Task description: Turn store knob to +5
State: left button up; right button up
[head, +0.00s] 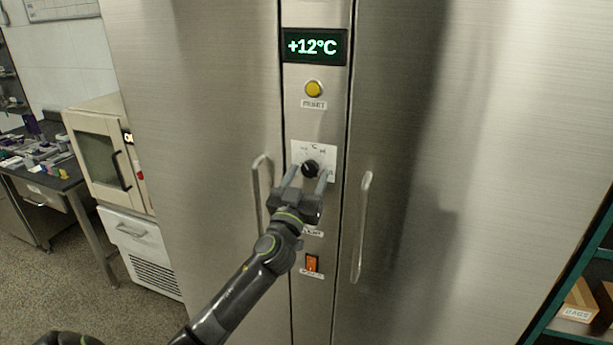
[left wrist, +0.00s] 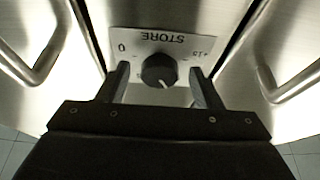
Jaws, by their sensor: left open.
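The store knob (head: 310,168) is a black round dial on a white scale plate (head: 329,151) on the steel cabinet's centre strip. In the left wrist view the knob (left wrist: 159,71) has a white pointer line, and its plate (left wrist: 150,42) reads STORE, 0 and +15, upside down. My left gripper (head: 307,172) is open, with one finger on each side of the knob; gaps show between knob and fingers. In the left wrist view the gripper (left wrist: 158,82) also straddles it. The display (head: 314,47) reads +12°C. My right gripper is not in view.
A yellow reset button (head: 314,88) sits above the knob, and an orange switch (head: 312,262) below it. Door handles (head: 362,228) (head: 262,195) stand out on both sides. A bench (head: 75,185) and an oven (head: 100,150) are at left, a shelf (head: 567,327) at right.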

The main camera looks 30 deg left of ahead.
pick_arm(q)
jog(key=shift+c, duration=0.5)
jog(key=c, duration=0.9)
jog(key=shift+m+h, duration=0.4)
jog(key=shift+m, duration=0.2)
jog(key=m+h, duration=0.1)
jog(key=m, duration=0.2)
jog(key=shift+a, duration=0.2)
jog(key=m+h, duration=0.1)
jog(key=m+h+p, duration=0.1)
jog(key=shift+s+r+m, duration=0.1)
jog(key=shift+r+m, duration=0.1)
jog(key=shift+m, duration=0.1)
jog(key=m+p, duration=0.1)
jog(key=m, duration=0.1)
jog(key=m+h+p, duration=0.1)
jog(key=p, duration=0.1)
jog(key=m+h+p, duration=0.1)
jog(key=m+p, duration=0.1)
jog(key=shift+a+r+m+g, duration=0.25)
jog(key=shift+m+g, duration=0.05)
jog(key=shift+f+m+g+h+p, duration=0.1)
jog(key=shift+m+g+h+p, duration=0.65)
jog(key=shift+m+p, duration=1.7)
jog(key=shift+n+p, duration=0.45)
jog(key=shift+p, duration=0.15)
